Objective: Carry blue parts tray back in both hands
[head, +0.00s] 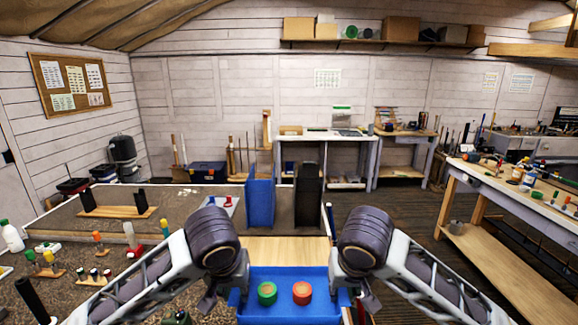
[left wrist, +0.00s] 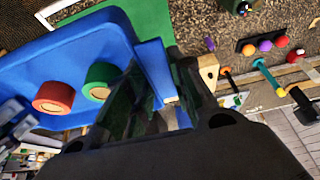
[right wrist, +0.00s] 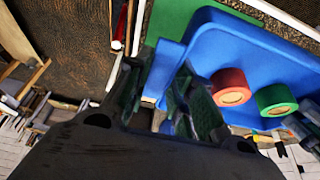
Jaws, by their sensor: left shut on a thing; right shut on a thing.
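The blue parts tray (head: 285,313) is at the bottom middle of the head view, between my two arms. A green round part (head: 267,292) and a red round part (head: 302,292) sit in it side by side. My left gripper (head: 236,300) is shut on the tray's left side; the left wrist view shows its fingers (left wrist: 150,95) at the tray wall (left wrist: 95,40). My right gripper (head: 346,296) is shut on the right side; its fingers (right wrist: 170,95) meet the tray wall in the right wrist view (right wrist: 235,50). The fingertips are partly hidden in the head view.
A workbench (head: 530,190) with tools stands at the right. A low table (head: 75,225) with bottles and small racks lies at the left. A blue upright bin (head: 260,203) and a black one (head: 308,195) stand ahead. Dark floor (head: 400,215) is open between them and the right bench.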

